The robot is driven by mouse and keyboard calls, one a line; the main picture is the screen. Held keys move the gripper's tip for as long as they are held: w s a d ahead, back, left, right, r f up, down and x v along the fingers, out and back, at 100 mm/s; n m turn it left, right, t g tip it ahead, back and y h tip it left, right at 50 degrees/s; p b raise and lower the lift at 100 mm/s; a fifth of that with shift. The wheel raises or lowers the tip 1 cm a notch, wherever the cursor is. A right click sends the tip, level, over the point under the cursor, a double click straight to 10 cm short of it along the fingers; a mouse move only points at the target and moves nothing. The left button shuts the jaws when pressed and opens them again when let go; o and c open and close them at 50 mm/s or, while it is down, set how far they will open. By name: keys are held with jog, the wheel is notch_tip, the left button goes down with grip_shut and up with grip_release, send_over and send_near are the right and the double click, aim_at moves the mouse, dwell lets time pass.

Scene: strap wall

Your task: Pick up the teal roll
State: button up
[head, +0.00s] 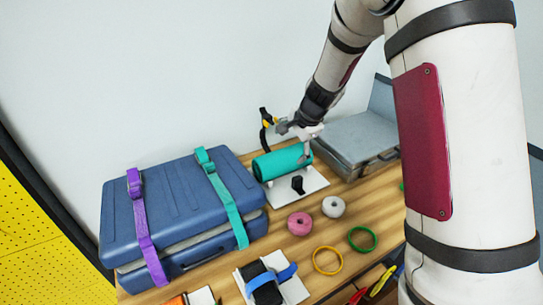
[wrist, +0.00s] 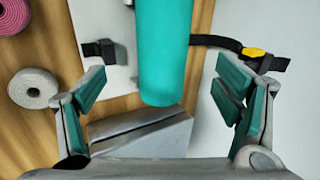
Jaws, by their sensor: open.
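The teal roll (head: 283,161) is a thick cylinder lying on a white board (head: 312,183) on the wooden table in the head view. In the wrist view the teal roll (wrist: 163,55) runs down from the top edge, its near end between and ahead of my fingers. My gripper (wrist: 163,97) is open, with one finger on each side of the roll and a gap to each. In the head view my gripper (head: 306,143) is over the right end of the roll. I cannot tell its exact height there.
A blue suitcase (head: 172,208) with purple and teal straps stands left of the roll. A grey case (head: 352,139) is close on the right. A black strap with a yellow buckle (head: 268,124) is behind the roll. Pink (head: 300,223) and white (head: 333,207) rolls lie in front.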

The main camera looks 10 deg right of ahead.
aim_at(282, 159)
jog(key=x, duration=0.9)
jog(key=shift+w+f, duration=0.15)
jog(key=shift+p+x, duration=0.35)
jog(key=shift+x, duration=2.4)
jog(key=shift+w+d, duration=0.2)
jog(key=c, duration=1)
